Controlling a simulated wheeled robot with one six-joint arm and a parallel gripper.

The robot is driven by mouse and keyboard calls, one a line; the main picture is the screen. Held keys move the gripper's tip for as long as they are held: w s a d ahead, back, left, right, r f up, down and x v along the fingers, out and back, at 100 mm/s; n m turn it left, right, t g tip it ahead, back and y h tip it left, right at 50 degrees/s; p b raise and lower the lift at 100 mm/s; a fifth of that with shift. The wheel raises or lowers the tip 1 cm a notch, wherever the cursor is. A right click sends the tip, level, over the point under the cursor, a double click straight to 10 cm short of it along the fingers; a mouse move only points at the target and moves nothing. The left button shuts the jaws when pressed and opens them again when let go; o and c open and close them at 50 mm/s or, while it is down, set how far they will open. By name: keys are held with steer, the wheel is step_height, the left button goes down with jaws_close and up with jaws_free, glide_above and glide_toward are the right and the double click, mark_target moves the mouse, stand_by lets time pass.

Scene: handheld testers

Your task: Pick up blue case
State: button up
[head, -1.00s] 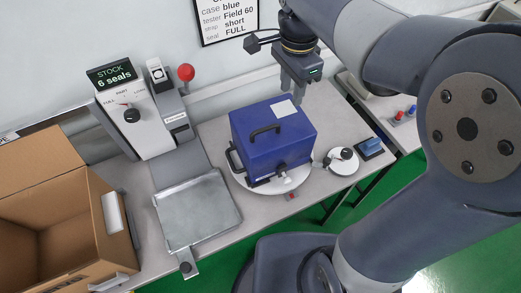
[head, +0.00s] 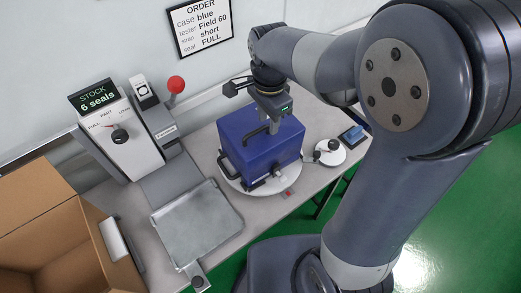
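The blue case (head: 272,158) stands upright on a round white turntable (head: 231,184) on the bench. It has a dark handle on its top (head: 256,136) and another on its left side. A light latch shows low on its front. My gripper (head: 273,128) points down over the case's top, just right of the top handle. Its fingers hide part of the top. I cannot tell whether the fingers touch the handle or how far apart they are.
A metal tray (head: 197,222) lies left of the case. Behind it stand a dial machine (head: 128,138) and a lever with a red knob (head: 176,84). An open cardboard box (head: 62,238) is at far left. A white disc (head: 330,154) and a small blue item (head: 352,134) are at right.

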steer(key=shift+f, duration=1.3)
jaws_close()
steer(key=shift+r, duration=0.1)
